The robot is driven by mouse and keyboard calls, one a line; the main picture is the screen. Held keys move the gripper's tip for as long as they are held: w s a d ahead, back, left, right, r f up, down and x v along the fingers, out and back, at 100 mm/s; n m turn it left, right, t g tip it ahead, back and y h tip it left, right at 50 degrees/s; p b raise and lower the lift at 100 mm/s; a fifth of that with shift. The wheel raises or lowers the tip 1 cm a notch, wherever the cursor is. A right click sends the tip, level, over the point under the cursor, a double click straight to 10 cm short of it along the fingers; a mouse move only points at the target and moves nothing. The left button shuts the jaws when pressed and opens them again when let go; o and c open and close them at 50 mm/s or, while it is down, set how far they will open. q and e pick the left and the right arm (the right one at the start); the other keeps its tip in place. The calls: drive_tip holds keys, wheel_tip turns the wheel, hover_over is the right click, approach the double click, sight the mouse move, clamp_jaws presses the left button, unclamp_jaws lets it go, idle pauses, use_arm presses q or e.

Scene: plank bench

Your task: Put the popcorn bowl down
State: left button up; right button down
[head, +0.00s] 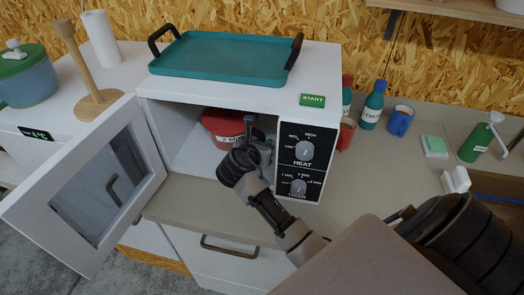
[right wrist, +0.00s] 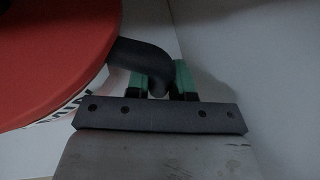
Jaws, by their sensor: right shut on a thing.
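The red popcorn bowl (head: 222,124) is inside the open white microwave (head: 175,130), with a label reading "2 MIN" partly hidden by my arm. In the right wrist view its red top (right wrist: 55,50) fills the upper left, and a dark curved handle (right wrist: 145,62) sticks out from it. My right gripper (right wrist: 160,82) is shut on this handle, its green-padded fingers on either side. In the head view my right gripper (head: 248,132) is inside the microwave opening at the bowl's right. Whether the bowl touches the microwave floor is hidden. My left gripper is not in view.
The microwave door (head: 150,172) stands wide open to the left. The control panel (head: 303,160) borders the opening on the right. A teal tray (head: 225,58) sits on top. A lemon bottle (head: 372,108) and blue mug (head: 399,122) stand right. Counter in front is clear.

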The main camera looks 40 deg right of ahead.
drive_tip(key=shift+f, duration=1.5)
drive_tip(key=c, duration=1)
unclamp_jaws()
drive_tip(key=shift+s+a+f, duration=0.1)
drive_tip(key=v, duration=1.2)
drive_tip(key=shift+b, duration=0.35)
